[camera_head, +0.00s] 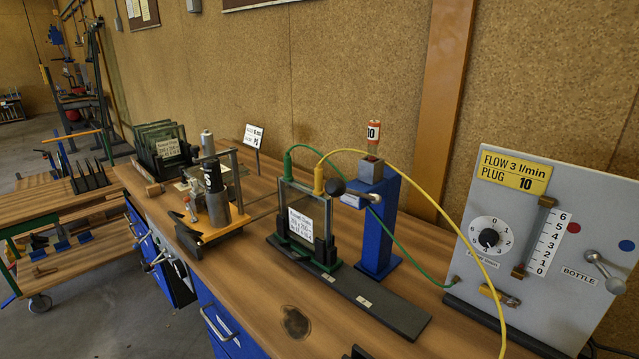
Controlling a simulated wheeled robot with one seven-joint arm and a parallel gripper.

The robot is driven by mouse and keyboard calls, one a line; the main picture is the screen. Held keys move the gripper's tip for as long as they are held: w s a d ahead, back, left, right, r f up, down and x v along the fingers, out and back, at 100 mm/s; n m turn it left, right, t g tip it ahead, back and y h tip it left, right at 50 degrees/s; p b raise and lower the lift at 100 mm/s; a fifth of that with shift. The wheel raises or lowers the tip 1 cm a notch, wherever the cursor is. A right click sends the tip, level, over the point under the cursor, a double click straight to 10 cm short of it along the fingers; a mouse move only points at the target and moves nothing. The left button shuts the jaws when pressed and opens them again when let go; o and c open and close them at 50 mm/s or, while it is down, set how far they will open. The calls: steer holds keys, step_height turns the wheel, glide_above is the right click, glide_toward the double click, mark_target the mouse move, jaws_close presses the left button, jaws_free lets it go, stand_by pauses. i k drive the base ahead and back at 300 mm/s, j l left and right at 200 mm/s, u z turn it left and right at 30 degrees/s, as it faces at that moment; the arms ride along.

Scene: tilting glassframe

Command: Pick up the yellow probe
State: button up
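The yellow probe (319,180) stands upright at the top right of a glass panel frame (303,222), with a yellow hose (415,189) running from its top to the right. The frame has a white label and dark clamps, and stands on a long dark base rail (380,304). A green probe (288,168) with a green hose stands at the frame's top left. A dark ball knob (337,187) is close to the right of the yellow probe. No recognisable part of my gripper shows.
A blue post (378,235) with a red-topped plug (373,135) stands right of the frame. A grey flow panel (545,240) is at right. A wooden-based fixture (212,205) and glass rack (165,150) are at left. Bare bench (250,290) lies in front. A small dark shape (357,353) is cut off below.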

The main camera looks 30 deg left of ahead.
mark_target(318, 190)
steer(key=j, duration=0.75)
steer(key=i+j, duration=0.15)
steer(key=j, duration=1.35)
steer(key=i, duration=0.05)
